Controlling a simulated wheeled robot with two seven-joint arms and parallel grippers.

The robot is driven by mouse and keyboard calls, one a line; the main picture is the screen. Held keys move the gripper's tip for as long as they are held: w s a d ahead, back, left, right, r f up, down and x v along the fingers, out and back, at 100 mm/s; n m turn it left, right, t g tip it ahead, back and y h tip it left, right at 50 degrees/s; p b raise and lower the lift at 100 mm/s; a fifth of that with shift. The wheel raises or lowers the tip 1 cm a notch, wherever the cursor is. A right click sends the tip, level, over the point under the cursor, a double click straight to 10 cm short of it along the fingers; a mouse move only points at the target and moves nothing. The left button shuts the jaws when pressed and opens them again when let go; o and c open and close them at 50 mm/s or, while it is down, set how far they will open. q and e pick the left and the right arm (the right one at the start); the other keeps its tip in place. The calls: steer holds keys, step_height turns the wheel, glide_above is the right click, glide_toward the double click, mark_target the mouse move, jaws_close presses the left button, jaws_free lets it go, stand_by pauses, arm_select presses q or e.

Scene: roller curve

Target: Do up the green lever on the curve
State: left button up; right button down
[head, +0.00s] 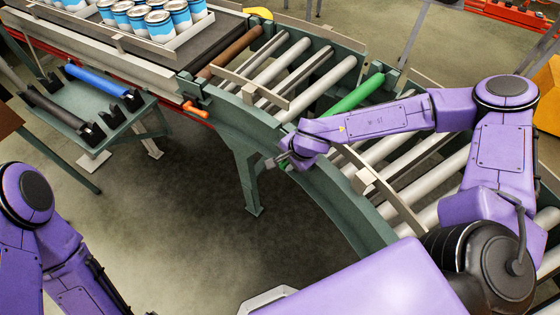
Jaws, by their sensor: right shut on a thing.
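The roller curve (313,194) has a green-grey side frame and pale rollers and runs from the top middle down to the right. My right gripper (281,162) is at the inner side of the curve's frame, shut on the green lever (284,164). Only a small green bit of the lever shows; the gripper hides the rest, so its exact angle cannot be told. An orange lever (196,108) sticks out where the belt conveyor meets the curve. My left arm is at the lower left, and its gripper is not in view.
A green roller (355,95) and a brown roller (236,50) lie among the pale ones. A side stand (110,128) holds a blue roller (97,81) and a black roller (52,107). Blue-and-white cans (160,26) stand in a tray on the belt. The floor inside the curve is clear.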

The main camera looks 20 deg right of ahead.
steer(key=t+b, duration=0.1)
steer(key=s+f+t+b, duration=0.1)
steer(key=b, duration=0.1)
steer(key=shift+d+t+y, duration=0.3)
steer(key=shift+d+y, duration=0.1)
steer(key=shift+s+d+t+y+b, duration=0.15)
steer(key=shift+t+y+b, duration=0.15)
steer(key=shift+t+b, duration=0.5)
steer(key=shift+r, duration=0.1)
steer(key=c, duration=1.2)
jaws_free()
steer(key=shift+o, duration=1)
steer(key=shift+s+d, duration=0.1)
steer(key=p+v, duration=1)
steer(key=p, duration=0.3)
steer(key=shift+s+d+r, duration=0.2)
